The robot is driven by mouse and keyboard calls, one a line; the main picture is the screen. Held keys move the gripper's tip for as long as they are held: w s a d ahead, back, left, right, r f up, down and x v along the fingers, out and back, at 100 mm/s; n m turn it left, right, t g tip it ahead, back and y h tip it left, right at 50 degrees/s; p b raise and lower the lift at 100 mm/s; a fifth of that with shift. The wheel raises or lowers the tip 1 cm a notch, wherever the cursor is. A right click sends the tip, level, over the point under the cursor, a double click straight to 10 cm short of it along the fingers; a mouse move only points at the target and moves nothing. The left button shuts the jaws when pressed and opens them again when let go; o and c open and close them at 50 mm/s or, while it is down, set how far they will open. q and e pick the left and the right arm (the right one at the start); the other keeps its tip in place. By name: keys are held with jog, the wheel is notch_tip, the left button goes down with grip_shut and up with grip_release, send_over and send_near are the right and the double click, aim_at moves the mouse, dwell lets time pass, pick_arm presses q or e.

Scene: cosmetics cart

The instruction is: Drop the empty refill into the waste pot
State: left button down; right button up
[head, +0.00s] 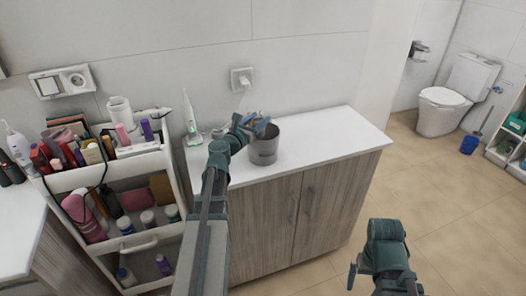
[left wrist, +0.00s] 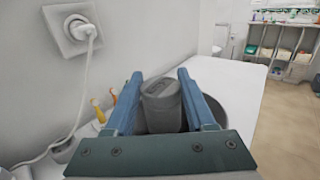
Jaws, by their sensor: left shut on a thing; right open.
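The waste pot (head: 264,152) is a dark grey round pot standing on the white countertop in the head view. My left gripper (head: 260,125) is at the pot's rim in that view. In the left wrist view, my left gripper (left wrist: 160,92) is shut on the empty refill (left wrist: 162,105), a small grey cylinder between the fingers. The pot's dark rim (left wrist: 222,112) shows there just right of the right finger, partly hidden by it. I cannot tell whether the refill is over the opening. My right gripper (head: 355,270) is open and empty over the floor, in front of the cabinet.
A white cart (head: 150,165) full of cosmetics stands left of the countertop (head: 325,140). An upright white toothbrush (head: 189,112) stands at the counter's back left. A plug with a cord sits in the wall socket (head: 241,79). The counter right of the pot is clear.

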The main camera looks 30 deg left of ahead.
pick_arm(q)
jog(key=shift+c, duration=0.8)
grip_release()
jog(key=shift+s, duration=0.15)
